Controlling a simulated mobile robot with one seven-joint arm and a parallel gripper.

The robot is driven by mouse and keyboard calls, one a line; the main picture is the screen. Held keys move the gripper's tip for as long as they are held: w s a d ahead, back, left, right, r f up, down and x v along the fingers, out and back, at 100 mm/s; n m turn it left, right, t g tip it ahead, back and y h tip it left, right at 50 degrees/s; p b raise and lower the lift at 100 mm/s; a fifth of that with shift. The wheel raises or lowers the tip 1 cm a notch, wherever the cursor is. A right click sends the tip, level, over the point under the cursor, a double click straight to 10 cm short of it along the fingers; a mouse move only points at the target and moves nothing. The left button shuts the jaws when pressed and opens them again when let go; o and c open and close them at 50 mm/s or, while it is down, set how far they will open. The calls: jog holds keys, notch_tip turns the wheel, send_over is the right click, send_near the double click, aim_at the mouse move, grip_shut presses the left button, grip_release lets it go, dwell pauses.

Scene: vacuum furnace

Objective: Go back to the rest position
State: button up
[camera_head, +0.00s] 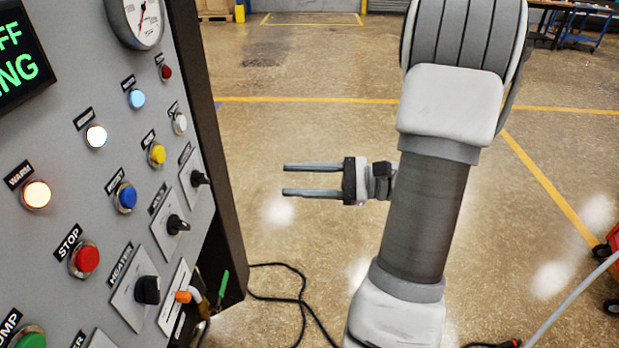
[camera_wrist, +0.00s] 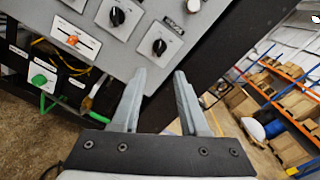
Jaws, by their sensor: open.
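My gripper (camera_head: 284,180) is in the middle of the head view, to the right of the furnace control panel. Its two fingers are apart, point left toward the panel, and have nothing between them. In the wrist view my gripper (camera_wrist: 165,85) also shows open and empty, with the panel's lower edge beyond its fingertips. The grey control panel (camera_head: 100,190) fills the left of the head view, with lit lamps, push buttons and black rotary knobs. A clear gap of floor shows between my fingertips and the panel in the head view.
A black cable (camera_head: 300,290) lies on the floor. A red cart (camera_head: 612,245) stands at the right edge. In the wrist view, shelving with boxes (camera_wrist: 290,90) stands far right. Open floor lies behind my arm.

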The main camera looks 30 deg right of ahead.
jog(key=shift+v, duration=1)
